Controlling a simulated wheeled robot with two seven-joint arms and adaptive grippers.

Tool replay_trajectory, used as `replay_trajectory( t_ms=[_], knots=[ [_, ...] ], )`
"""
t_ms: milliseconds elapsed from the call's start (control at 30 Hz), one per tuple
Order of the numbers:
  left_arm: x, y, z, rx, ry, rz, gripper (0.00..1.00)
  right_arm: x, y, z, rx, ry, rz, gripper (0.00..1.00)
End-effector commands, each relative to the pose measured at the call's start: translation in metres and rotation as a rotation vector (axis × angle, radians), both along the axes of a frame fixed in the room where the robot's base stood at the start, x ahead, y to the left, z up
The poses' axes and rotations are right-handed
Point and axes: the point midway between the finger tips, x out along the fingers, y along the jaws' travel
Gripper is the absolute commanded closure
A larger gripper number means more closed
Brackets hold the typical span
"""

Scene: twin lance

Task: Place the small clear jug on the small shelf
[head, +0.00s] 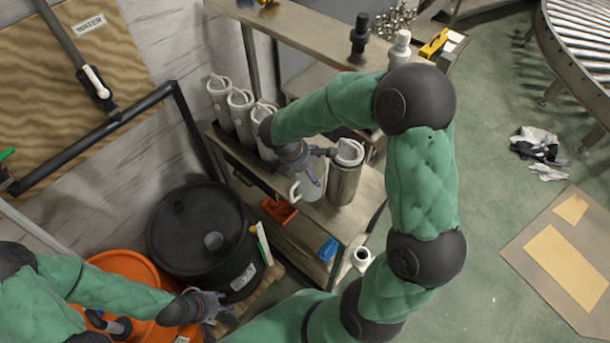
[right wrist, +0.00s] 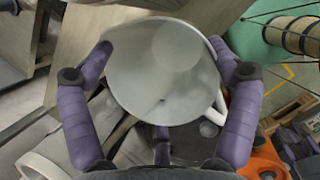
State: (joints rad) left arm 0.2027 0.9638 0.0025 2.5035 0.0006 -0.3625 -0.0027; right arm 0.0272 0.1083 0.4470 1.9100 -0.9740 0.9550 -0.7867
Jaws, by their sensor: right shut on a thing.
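The small clear jug (head: 313,187), whitish and see-through with a white handle, is at the small wooden shelf (head: 338,222). I cannot tell if its base touches the board. My right gripper (head: 310,165) reaches it from behind and is shut on it. In the right wrist view the purple fingers of the gripper (right wrist: 163,85) lie on both sides of the jug (right wrist: 165,70), whose round mouth faces the camera and whose handle is at lower right.
A metal canister (head: 344,178) stands just right of the jug; several more stand along the shelf's left side. A higher board (head: 310,28) carries dark and white bottles (head: 359,38). A black drum (head: 200,240) and an orange drum (head: 130,268) stand at lower left.

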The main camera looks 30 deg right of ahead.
Motion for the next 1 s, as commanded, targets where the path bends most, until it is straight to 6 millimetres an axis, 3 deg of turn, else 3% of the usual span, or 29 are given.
replay_trajectory(
  t_ms=[100,367,600,967,1000],
  knots=[
    [0.000,0.000,-0.002,0.000,0.000,0.000,0.60,0.010,0.000,-0.013,0.000,0.001,-0.001,0.68],
    [0.000,0.000,-0.004,0.000,0.000,0.000,0.60,0.020,0.000,-0.025,0.001,0.001,0.000,0.68],
    [0.000,0.000,-0.009,0.000,0.000,0.000,0.60,0.020,0.000,-0.055,0.000,0.002,-0.001,0.68],
    [0.000,0.000,-0.011,0.000,0.000,0.000,0.60,0.020,0.000,-0.058,0.001,0.000,-0.001,0.68],
    [0.000,0.000,-0.012,0.000,0.000,0.000,0.60,0.020,0.001,-0.058,0.001,0.000,-0.001,0.09]
  ],
)
